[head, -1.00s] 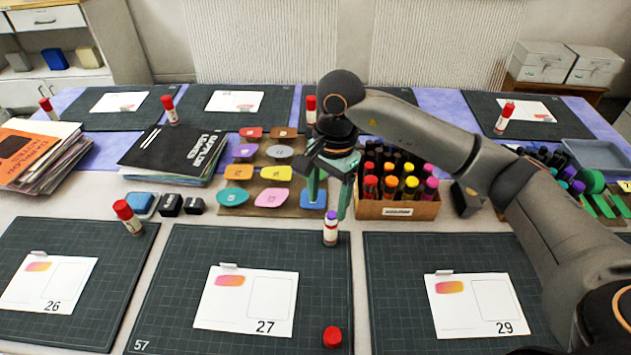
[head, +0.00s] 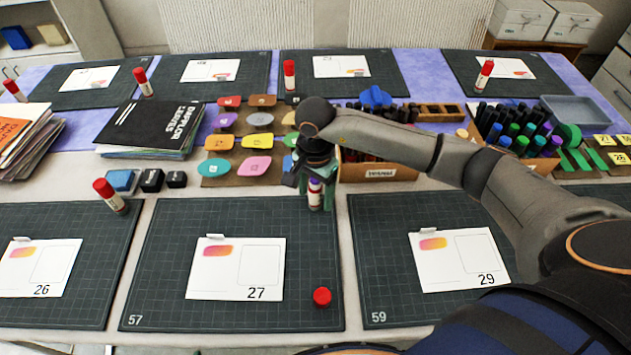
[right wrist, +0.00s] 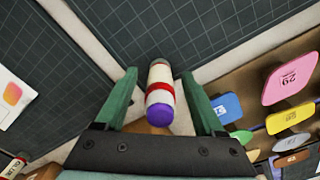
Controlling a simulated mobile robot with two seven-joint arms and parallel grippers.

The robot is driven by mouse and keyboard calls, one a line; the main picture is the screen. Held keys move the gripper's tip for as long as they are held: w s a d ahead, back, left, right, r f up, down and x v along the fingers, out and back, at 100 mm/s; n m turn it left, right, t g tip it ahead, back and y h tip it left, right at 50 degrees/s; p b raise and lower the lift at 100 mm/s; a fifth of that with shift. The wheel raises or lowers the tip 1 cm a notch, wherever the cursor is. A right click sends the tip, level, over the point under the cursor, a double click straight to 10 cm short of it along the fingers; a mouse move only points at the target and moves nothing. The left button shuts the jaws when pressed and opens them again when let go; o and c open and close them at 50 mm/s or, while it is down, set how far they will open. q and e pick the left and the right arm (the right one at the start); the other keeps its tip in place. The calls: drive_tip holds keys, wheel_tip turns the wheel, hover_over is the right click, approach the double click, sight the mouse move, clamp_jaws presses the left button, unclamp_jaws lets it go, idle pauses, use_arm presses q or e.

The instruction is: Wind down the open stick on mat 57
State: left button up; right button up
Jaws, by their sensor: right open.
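The open glue stick (head: 315,196) stands upright at the back right corner of mat 57 (head: 150,255). It has a white body, a red band and a bare purple top; it also shows in the right wrist view (right wrist: 161,92). My right gripper (head: 314,188) is low over it, pointing down. Its green fingers (right wrist: 160,80) are open, one on each side of the stick, with small gaps visible. A red cap (head: 322,297) lies on the mat's front right. Card 27 (head: 236,268) lies on the mat. My left gripper is not in view.
Mat 59 (head: 385,300) with card 29 (head: 460,258) is to the right. A box of sticks (head: 380,173) and a board of coloured tags (head: 215,183) stand just behind the gripper. Black blocks (head: 152,180) and a capped stick (head: 110,196) are further left.

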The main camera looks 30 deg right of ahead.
drive_tip(key=shift+f, duration=0.15)
clamp_jaws()
idle(1.0)
